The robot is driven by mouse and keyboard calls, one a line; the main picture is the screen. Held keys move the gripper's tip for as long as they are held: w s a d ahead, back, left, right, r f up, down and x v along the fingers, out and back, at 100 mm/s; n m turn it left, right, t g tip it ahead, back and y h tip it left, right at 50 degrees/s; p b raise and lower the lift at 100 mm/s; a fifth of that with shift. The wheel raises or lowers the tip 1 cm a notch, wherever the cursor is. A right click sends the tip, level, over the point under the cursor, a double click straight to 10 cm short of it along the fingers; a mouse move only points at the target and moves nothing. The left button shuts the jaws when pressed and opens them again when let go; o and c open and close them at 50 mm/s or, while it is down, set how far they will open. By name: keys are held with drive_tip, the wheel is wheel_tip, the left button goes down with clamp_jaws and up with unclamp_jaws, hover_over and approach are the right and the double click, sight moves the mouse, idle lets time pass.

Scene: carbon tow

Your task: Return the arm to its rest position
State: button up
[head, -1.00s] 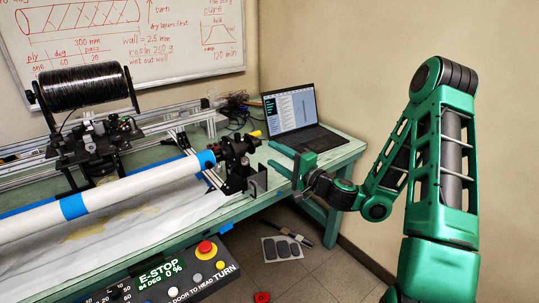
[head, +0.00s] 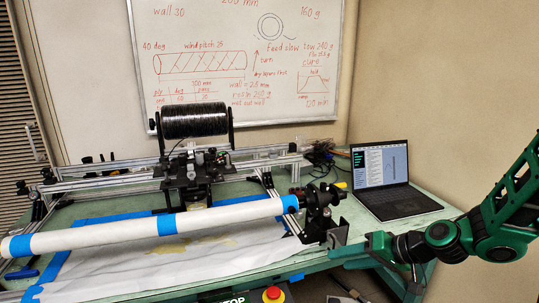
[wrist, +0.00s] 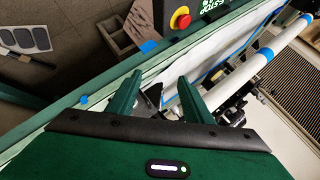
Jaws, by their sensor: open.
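My arm comes in from the right edge of the head view. My gripper (head: 362,248) is by the right end of the bench, pointing left, to the right of the black chuck (head: 322,205). In the wrist view my gripper (wrist: 158,88) has its two green fingers spread apart. Nothing is held between them. Whether a finger touches the bench or the chuck mount cannot be told.
A white mandrel (head: 170,226) with blue tape bands spans the green bench (head: 428,212). Behind it stands a black tow spool (head: 195,120). A laptop (head: 385,178) sits at the bench's right end. A red stop button (head: 273,294) is at the front.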

drive_tip(key=s+d+r+m+g+h, duration=0.15)
drive_tip(key=s+d+g+h, duration=0.4)
drive_tip(key=s+d, duration=0.9)
drive_tip(key=s+d+r+m+h, duration=0.1)
drive_tip(key=s+d+r+m, duration=0.1)
drive_tip(key=s, duration=0.4)
drive_tip(key=s+d+r+m+g+h, duration=0.1)
drive_tip(key=s+d+r+m, duration=0.1)
drive_tip(key=s+d+r, duration=0.2)
drive_tip(key=s, duration=0.3)
drive_tip(key=shift+s+r, duration=0.2)
drive_tip(key=shift+s, duration=0.1)
drive_tip(key=shift+w+h, duration=0.15)
drive_tip(key=shift+h, duration=0.1)
drive_tip(key=shift+w+d+f, duration=0.1)
drive_tip(key=shift+w+f, duration=0.15)
drive_tip(key=shift+w, duration=0.2)
